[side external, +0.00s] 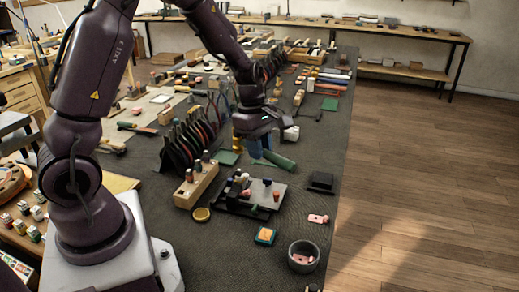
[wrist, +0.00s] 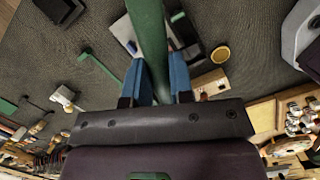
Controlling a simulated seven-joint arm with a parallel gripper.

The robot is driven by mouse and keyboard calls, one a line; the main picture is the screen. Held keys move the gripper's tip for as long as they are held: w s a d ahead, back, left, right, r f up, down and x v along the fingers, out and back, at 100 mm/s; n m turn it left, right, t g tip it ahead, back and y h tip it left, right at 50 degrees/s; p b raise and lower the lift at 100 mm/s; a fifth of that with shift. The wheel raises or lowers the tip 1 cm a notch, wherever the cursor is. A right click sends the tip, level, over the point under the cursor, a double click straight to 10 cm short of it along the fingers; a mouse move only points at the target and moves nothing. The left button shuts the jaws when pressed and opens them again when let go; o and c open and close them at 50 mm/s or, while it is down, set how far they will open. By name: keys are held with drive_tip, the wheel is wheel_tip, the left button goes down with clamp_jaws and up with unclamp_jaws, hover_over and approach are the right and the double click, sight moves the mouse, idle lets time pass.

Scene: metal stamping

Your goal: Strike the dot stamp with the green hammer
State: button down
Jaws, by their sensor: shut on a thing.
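My gripper (side external: 258,148), with blue fingers, is shut on the green hammer (side external: 281,161) and holds it above the mat. In the wrist view the hammer's green shaft (wrist: 147,32) runs up the middle between the blue fingers (wrist: 155,80). The dark work plate (side external: 236,203) lies below and in front of the gripper, with several small stamps and blocks on it. I cannot tell which piece is the dot stamp. The hammer hides part of the plate (wrist: 122,30) in the wrist view.
A wooden stamp block (side external: 186,197) stands left of the plate, with a yellow round tin (side external: 202,215) in front. An orange-topped pad (side external: 265,236), a grey bowl (side external: 291,263) and a black block (side external: 321,181) stand nearby. Upright dark racks are behind left.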

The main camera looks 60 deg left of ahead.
drive_tip(key=shift+r, duration=0.4)
drive_tip(key=c, duration=1.5)
unclamp_jaws()
drive_tip(key=shift+c, duration=0.2)
clamp_jaws()
drive_tip(key=shift+r, duration=2.05)
